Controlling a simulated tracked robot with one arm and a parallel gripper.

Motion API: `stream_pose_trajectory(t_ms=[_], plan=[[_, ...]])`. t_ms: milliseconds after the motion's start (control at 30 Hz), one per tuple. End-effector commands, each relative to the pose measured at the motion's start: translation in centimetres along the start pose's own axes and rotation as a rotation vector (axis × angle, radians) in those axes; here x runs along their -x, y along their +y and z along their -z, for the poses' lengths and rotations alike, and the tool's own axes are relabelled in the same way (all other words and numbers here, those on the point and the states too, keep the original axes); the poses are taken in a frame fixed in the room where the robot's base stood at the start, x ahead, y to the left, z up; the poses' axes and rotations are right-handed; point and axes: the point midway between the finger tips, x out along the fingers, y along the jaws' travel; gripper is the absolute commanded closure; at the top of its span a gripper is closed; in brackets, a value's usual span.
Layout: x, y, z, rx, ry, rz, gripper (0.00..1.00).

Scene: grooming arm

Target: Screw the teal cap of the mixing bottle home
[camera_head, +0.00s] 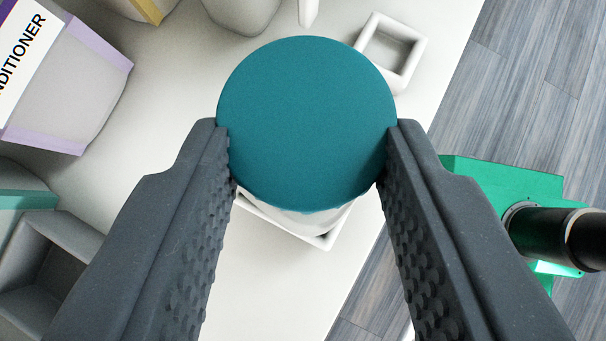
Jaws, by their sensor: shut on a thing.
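The teal cap (307,120) is a large round disc in the upper middle of the camera_head view, seen from above. My gripper (307,160) is shut on it, with one dark grey, studded finger against its left side and the other against its right side. Below the cap's near edge shows a bit of the whitish mixing bottle (310,222). The bottle stands inside a white square holder (285,232) on the table. The cap hides most of the bottle, and the joint between cap and bottle cannot be seen well.
A bottle labelled conditioner (65,85) with lilac bands is at upper left. An empty white square holder (390,50) is at upper right. A grey open box (45,270) is at lower left. The white table (290,300) ends on the right, above wood flooring (530,90).

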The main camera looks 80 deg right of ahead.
Motion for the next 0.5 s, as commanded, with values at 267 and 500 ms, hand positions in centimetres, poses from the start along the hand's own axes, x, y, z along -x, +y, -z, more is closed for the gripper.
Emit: stream_pose_trajectory(t_ms=[267, 500], plan=[[-0.43, -0.31, 0.03, -0.090, 0.003, -0.087, 1.00], [-0.21, -0.37, -0.06, -0.124, -0.001, -0.125, 1.00]])
